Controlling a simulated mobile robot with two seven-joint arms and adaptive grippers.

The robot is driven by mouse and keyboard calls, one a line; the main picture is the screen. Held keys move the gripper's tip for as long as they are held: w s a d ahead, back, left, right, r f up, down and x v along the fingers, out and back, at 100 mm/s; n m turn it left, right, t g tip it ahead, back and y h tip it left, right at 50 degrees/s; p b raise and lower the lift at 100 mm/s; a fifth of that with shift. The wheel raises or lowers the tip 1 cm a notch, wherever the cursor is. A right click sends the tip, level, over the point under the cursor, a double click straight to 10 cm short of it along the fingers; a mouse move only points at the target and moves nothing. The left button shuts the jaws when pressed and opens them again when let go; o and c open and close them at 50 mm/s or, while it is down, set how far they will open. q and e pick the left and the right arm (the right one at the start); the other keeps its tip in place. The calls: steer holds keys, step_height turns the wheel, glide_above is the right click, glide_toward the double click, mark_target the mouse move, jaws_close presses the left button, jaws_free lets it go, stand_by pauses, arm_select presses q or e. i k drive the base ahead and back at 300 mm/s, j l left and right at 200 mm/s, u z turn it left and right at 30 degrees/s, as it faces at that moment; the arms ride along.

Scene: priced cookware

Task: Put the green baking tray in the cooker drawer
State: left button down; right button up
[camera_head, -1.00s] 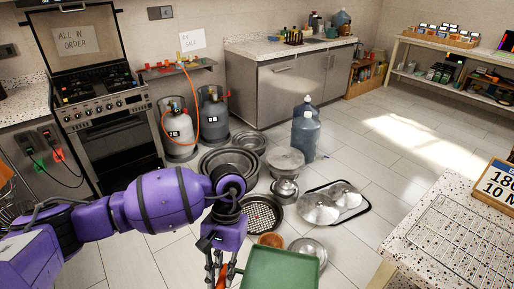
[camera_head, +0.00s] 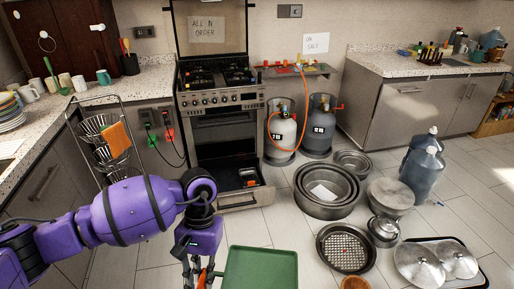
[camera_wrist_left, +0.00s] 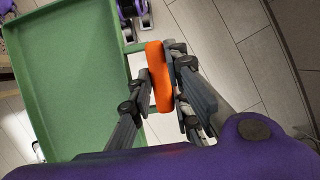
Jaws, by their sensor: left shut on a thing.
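The green baking tray (camera_head: 261,268) is held low in front of me at the bottom of the head view, cut off by the lower edge. In the left wrist view the tray (camera_wrist_left: 75,70) fills the left side, with an orange grip (camera_wrist_left: 158,76) at its handle. My left gripper (camera_head: 201,279) is shut on that handle, at the tray's left edge in the head view. The cooker (camera_head: 222,135) stands at the back, left of centre. Its bottom drawer (camera_head: 246,198) is pulled out, with small items inside. The tray is apart from the drawer. My right gripper is not in view.
Nested round pans (camera_head: 328,204), a perforated pan (camera_head: 345,250) and pot lids (camera_head: 420,262) lie on the floor to the right. Gas cylinders (camera_head: 282,130) stand right of the cooker, a wire rack (camera_head: 105,150) left. The floor (camera_head: 258,225) between tray and drawer looks clear.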

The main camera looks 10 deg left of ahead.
mark_target(221, 188)
steer(key=i+j+u, duration=0.35)
steer(key=i, duration=0.2)
steer(key=i+u, duration=0.3)
steer(key=i, duration=0.2)
steer(key=i+j+z, duration=0.15)
steer(key=i+z, duration=0.25)
steer(key=i+j+z, duration=0.3)
steer(key=i+z, duration=0.15)
steer(key=i+j+z, duration=0.8)
steer(key=j, duration=0.2)
